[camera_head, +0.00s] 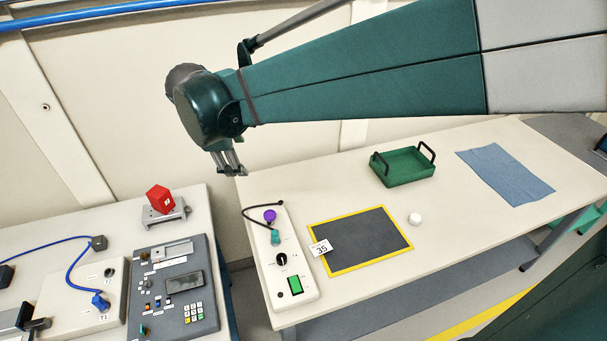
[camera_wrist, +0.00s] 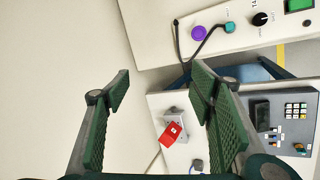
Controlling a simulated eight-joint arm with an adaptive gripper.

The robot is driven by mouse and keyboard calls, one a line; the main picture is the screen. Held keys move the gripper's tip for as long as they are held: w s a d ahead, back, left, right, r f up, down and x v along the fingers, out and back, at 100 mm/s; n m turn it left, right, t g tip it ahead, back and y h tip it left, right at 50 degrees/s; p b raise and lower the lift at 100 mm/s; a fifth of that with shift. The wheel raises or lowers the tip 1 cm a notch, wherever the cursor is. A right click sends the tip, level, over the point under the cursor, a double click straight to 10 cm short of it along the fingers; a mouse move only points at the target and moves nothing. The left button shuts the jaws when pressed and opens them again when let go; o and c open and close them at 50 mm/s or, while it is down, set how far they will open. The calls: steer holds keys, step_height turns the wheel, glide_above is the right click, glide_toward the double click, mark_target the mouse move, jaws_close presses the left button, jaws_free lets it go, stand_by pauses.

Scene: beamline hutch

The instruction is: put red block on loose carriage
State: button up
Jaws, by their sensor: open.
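The red block (camera_head: 160,199) sits tilted on top of a small grey metal carriage (camera_head: 166,216) at the back of the left table. In the wrist view the red block (camera_wrist: 171,134) and the grey carriage (camera_wrist: 176,114) show between and beyond my fingers. I cannot tell how firmly the block rests there. My gripper (camera_head: 230,168) is above and to the right of the block, over the gap between the tables. In the wrist view my gripper (camera_wrist: 160,95) is open with nothing between its fingers.
A grey keypad panel (camera_head: 175,285) and a white box (camera_head: 80,300) with a blue cable lie on the left table. The right table holds a white control panel (camera_head: 272,240), a yellow-edged mat (camera_head: 362,240), a white ball (camera_head: 415,219), a green tray (camera_head: 404,168) and a blue cloth (camera_head: 506,174).

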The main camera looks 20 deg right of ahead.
steer(key=s+d+f+m+t+y, duration=0.1)
steer(key=s+d+m, duration=0.6)
steer(key=s, duration=0.5)
steer(key=s+d+f+m+t+y, duration=0.1)
steer(key=s+d+f+m, duration=0.1)
steer(key=s+d+m, duration=0.5)
steer(key=s+d, duration=0.2)
steer(key=s, duration=0.4)
steer(key=shift+d+y, duration=0.25)
steer(key=shift+y, duration=0.05)
steer(key=shift+f, duration=0.1)
